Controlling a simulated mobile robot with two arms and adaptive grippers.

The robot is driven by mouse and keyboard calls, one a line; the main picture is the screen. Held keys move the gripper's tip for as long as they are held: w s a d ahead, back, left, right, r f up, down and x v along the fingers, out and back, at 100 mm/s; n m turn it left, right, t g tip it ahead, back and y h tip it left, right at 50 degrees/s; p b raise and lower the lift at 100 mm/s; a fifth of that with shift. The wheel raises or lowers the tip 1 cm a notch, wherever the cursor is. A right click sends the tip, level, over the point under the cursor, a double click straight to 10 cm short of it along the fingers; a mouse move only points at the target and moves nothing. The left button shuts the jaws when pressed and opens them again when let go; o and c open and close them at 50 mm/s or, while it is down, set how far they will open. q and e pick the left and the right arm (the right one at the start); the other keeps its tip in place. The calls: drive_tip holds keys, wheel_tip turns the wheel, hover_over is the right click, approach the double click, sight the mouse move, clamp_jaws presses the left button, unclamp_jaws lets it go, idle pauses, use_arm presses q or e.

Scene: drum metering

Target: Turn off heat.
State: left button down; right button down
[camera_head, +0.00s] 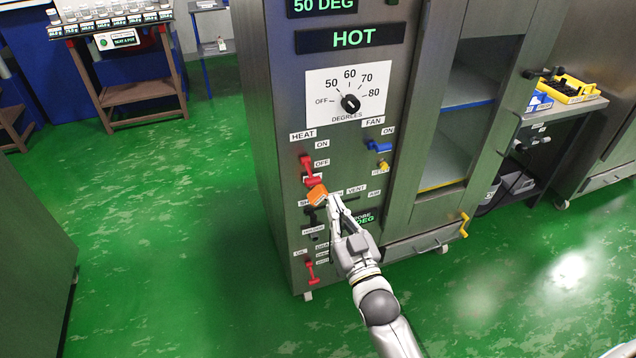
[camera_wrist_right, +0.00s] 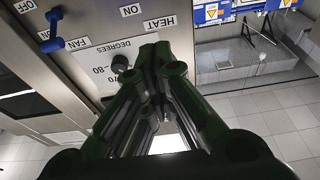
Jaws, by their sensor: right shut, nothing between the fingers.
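The red HEAT switch (camera_head: 307,167) is on the front of the grey metal cabinet (camera_head: 270,120), beside ON and OFF labels. Which label it is set to is hard to tell. My right gripper (camera_head: 334,203) is below and slightly right of the switch, close to the panel, with an orange tag or block (camera_head: 317,194) at its fingertips' left. The right wrist view shows the fingers (camera_wrist_right: 160,58) drawn together and empty, below the HEAT label (camera_wrist_right: 158,22); the red switch does not show there. My left gripper is not in view.
A blue FAN switch (camera_head: 378,146) sits right of the HEAT switch. Above are a black degrees dial (camera_head: 350,103) and a HOT display (camera_head: 350,38). A lower red lever (camera_head: 311,271) and a yellow door handle (camera_head: 464,224) stick out. The green floor at left is clear.

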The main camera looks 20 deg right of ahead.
wheel_tip(320, 180, up, 3)
hover_over(318, 182)
drive_tip(key=s+a, duration=0.1)
drive_tip(key=s, duration=0.3)
drive_tip(key=f, duration=0.3)
drive_tip(key=shift+w+p, duration=0.3)
drive_tip(key=shift+w+f, duration=0.4)
drive_tip(key=shift+f, duration=0.25)
